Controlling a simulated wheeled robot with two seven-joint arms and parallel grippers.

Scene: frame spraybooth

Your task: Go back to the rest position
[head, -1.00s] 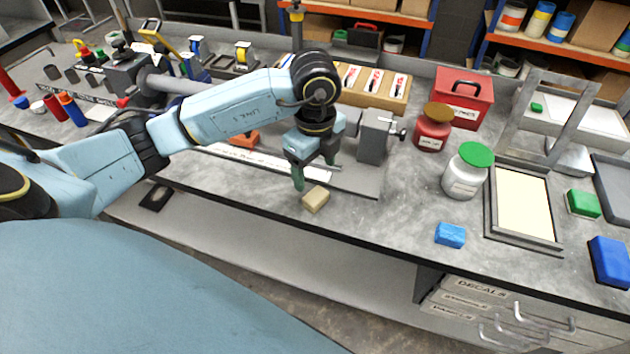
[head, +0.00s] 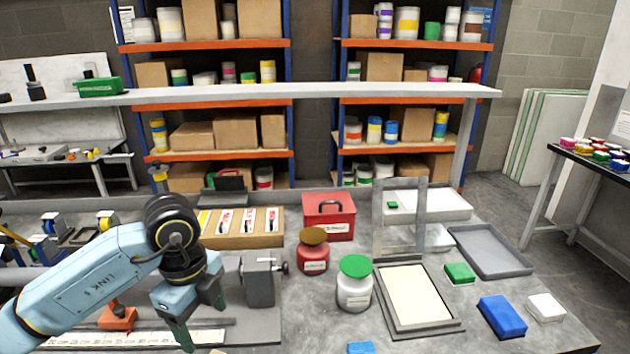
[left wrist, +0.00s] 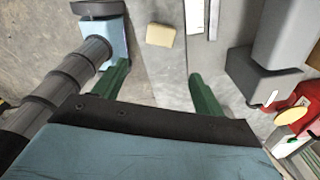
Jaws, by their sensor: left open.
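My left gripper (head: 200,318) hangs over the workbench (head: 300,330) at the lower left of the head view, pointing down, beside the grey vise (head: 258,282). Its two green fingers are apart with nothing between them. In the left wrist view the open fingers (left wrist: 160,85) also show, spread wide. A tan block (left wrist: 160,35) lies on the bench beyond the fingertips there, apart from them. My right gripper is in neither view.
A red jar (head: 313,255), a white jar with green lid (head: 354,285), a red case (head: 328,217) and a framed panel (head: 445,318) stand right of the arm. Blue, green and white blocks lie further right. A shelf rail (head: 300,91) crosses above the bench.

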